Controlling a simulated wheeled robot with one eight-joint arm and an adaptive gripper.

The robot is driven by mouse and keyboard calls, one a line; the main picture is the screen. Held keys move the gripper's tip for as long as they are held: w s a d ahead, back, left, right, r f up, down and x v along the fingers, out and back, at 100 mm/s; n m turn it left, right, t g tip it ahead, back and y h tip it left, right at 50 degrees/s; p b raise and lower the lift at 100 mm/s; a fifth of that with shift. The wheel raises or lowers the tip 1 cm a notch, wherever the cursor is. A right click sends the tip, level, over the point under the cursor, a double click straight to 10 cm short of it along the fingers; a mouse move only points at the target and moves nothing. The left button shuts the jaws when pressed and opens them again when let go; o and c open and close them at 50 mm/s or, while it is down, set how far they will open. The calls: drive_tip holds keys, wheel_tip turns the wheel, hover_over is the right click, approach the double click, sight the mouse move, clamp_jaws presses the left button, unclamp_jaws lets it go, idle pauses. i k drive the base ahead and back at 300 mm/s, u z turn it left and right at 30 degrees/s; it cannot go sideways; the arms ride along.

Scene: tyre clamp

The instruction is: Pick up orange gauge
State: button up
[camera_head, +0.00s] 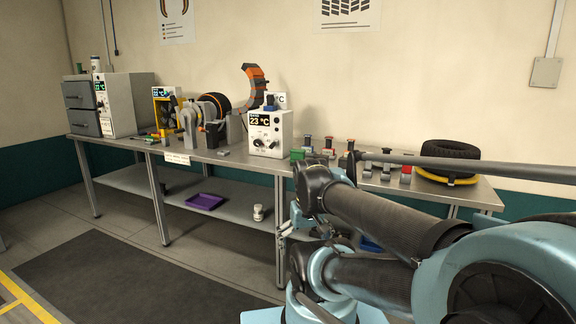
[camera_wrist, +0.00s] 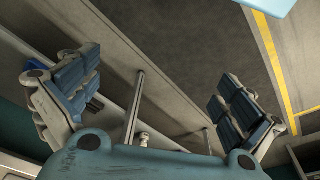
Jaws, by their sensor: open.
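I cannot tell for sure which thing is the orange gauge. In the head view, small tools with green, yellow and red parts (camera_head: 155,138) lie at the bench's left part, too small to make out. A row of small blocks with coloured tops (camera_head: 328,146) stands right of the middle, partly behind my arm. A curved orange and dark piece (camera_head: 254,84) stands upright beside a tyre on a stand. In the wrist view my gripper (camera_wrist: 158,82) is open, with wide-apart blue-grey fingers and nothing between them. It points down past the bench, away from the bench top.
The floor in front is clear.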

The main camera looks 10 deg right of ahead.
sight(351, 142)
drive_tip(key=z, duration=0.7)
